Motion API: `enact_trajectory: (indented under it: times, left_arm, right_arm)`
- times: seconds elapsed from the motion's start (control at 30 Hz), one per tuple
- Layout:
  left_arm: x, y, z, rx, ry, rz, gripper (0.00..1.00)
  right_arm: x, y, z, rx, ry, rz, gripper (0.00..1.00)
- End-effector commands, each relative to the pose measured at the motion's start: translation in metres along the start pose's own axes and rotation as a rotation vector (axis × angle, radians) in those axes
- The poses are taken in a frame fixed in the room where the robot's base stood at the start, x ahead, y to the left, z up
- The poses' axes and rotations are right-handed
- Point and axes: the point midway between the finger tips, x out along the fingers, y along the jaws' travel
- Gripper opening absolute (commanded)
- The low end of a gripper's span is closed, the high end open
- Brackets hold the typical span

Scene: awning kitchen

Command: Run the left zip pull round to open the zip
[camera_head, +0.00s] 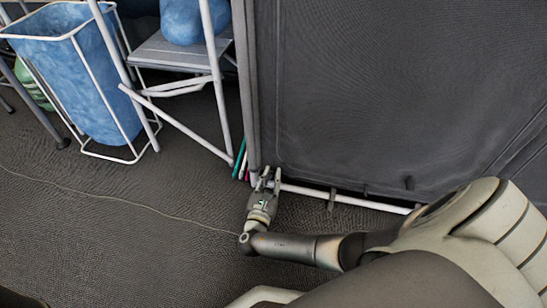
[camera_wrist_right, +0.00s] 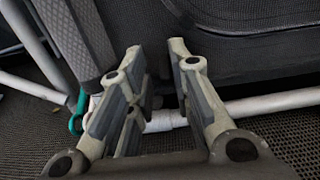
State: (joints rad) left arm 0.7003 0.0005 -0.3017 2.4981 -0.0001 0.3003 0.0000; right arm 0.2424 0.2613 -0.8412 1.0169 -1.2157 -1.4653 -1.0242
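A dark grey fabric panel (camera_head: 390,90) hangs upright, with a seam running round near its edge; it also shows in the right wrist view (camera_wrist_right: 250,50). My right gripper (camera_head: 267,178) is low at the panel's lower left corner, pointing at it. In the right wrist view the two fingertips (camera_wrist_right: 158,50) stand apart, with dark fabric and a white pole behind the gap. I see nothing clearly held between them. I cannot make out the left zip pull; a small dark tab (camera_head: 408,183) near the panel's lower edge is too small to identify. My left gripper is not in view.
A white pole (camera_head: 345,198) runs along the panel's bottom, close to the gripper. A grey upright post (camera_head: 247,80) and thin coloured rods (camera_head: 239,160) stand just left. A white-framed stand (camera_head: 175,55) and blue bin (camera_head: 85,75) are farther left. The floor (camera_head: 130,220) is mostly clear; a thin cord crosses it.

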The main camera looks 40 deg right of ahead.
Motion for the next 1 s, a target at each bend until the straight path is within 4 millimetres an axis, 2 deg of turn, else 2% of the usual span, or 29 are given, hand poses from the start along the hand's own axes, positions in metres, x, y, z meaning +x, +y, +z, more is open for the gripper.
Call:
enact_trajectory:
  times: [0.07, 0.37, 0.53, 0.77, 1.0]
  left_arm:
    - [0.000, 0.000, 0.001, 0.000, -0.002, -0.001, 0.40]
    - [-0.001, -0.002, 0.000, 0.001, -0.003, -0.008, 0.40]
    - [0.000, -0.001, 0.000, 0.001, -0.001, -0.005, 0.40]
    - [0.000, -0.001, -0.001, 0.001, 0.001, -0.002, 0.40]
    - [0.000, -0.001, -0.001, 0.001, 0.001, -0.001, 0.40]
  right_arm:
    - [0.000, 0.001, 0.001, 0.001, -0.001, 0.000, 0.31]
    - [0.000, -0.001, 0.001, -0.001, -0.002, -0.003, 0.31]
    - [0.000, -0.002, 0.007, 0.000, -0.002, -0.004, 0.31]
    - [0.000, -0.001, 0.032, 0.003, -0.003, -0.003, 0.31]
    - [0.000, 0.000, 0.066, 0.003, -0.003, -0.002, 0.31]
